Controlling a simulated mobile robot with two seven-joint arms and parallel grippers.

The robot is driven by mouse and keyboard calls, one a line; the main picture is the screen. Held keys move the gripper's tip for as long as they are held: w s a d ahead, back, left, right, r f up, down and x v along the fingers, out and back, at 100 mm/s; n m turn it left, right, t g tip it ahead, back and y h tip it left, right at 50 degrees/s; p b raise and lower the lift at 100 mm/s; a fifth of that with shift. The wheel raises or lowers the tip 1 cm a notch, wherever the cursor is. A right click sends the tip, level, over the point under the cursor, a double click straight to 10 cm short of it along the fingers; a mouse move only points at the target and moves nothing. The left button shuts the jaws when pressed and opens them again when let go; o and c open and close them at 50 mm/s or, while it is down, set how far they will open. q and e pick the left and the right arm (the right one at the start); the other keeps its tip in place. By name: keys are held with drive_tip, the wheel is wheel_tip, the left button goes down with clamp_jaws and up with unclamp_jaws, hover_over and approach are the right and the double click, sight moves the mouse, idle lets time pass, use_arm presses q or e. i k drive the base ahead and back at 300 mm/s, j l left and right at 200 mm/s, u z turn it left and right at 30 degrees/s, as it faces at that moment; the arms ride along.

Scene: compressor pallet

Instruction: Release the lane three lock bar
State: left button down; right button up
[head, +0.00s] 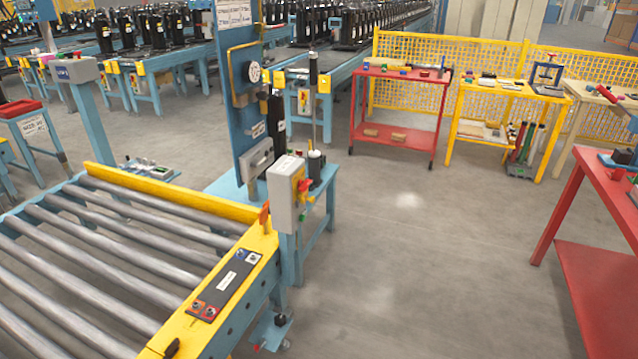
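Neither of my grippers is in view. I cannot pick out a lane three lock bar for certain. In the head view, roller lanes with black compressors stand at the back. One long lane (345,68) runs away behind the blue panel and has a yellow end plate (323,83) with a small sign. Another lane (165,62) at the back left also has yellow end pieces. Lane labels are too small to read. The blue panel hides part of the lanes.
An empty roller conveyor (100,262) with a yellow-railed button panel (225,283) fills the near left. A grey switch box (287,195) and blue panel (240,110) stand beside it. Red carts (400,102) and a yellow bench (512,95) stand right. The middle floor (430,240) is clear.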

sight(302, 197)
drive_tip(key=i+l, duration=0.2)
drive_tip(key=i, duration=0.35)
drive_tip(key=i+l, duration=0.15)
drive_tip(key=i, duration=0.4)
drive_tip(key=i+l, duration=0.2)
drive_tip(key=i, duration=0.35)
